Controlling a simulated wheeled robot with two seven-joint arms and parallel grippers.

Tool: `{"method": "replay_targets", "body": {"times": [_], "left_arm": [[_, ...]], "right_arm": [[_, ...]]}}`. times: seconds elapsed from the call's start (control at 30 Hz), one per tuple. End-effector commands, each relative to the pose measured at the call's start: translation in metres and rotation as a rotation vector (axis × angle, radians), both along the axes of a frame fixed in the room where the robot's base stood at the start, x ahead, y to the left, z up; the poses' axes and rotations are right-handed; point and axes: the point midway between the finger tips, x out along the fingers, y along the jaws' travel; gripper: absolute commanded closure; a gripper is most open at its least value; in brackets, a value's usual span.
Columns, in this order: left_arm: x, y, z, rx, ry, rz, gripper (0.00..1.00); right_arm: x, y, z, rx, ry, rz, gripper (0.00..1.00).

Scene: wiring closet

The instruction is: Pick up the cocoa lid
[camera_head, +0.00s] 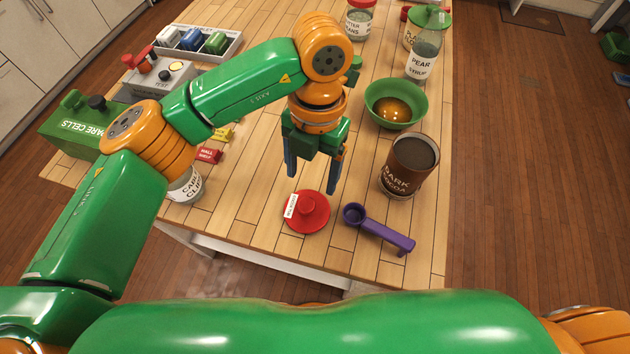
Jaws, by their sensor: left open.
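A round red lid (318,222) with a raised knob and a small white label lies on the wooden table near its front edge; the label is too small to read. An open brown jar marked "Dark Cocoa" (401,184) stands to the right of it, with dark contents showing. My left gripper (312,182) points down, open and empty, just above and behind the red lid, apart from it. My right gripper is out of view.
A purple scoop (385,231) lies right of the lid. A green bowl (380,96) and a pear syrup bottle (424,55) stand farther back. A jar (186,188), red and yellow tags (209,156) and a green box (68,136) are at left.

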Motion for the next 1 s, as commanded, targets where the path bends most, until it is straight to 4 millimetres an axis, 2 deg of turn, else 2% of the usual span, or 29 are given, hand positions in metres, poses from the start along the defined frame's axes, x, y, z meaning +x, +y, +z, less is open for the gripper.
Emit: {"method": "replay_targets", "body": {"times": [0.23,0.3,0.4,0.6,0.87,0.9,1.0], "left_arm": [[-0.006,0.005,-0.035,0.002,0.009,0.000,0.24],[-0.007,0.006,-0.052,0.002,0.007,0.000,0.24],[-0.007,0.006,-0.063,0.000,0.004,-0.001,0.24],[-0.007,0.006,-0.066,-0.001,0.002,-0.001,0.24],[-0.007,0.006,-0.066,-0.001,0.002,-0.001,0.94],[-0.007,0.006,-0.066,-0.001,0.002,-0.001,1.00],[-0.007,0.006,-0.065,-0.001,0.002,-0.001,1.00]], "right_arm": [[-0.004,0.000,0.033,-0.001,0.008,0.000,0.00],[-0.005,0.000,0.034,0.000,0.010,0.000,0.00],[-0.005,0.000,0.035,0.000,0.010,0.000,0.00],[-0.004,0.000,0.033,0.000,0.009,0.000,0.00],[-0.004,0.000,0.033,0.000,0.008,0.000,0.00],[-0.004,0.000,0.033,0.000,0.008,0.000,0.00],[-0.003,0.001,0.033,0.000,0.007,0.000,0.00]]}}
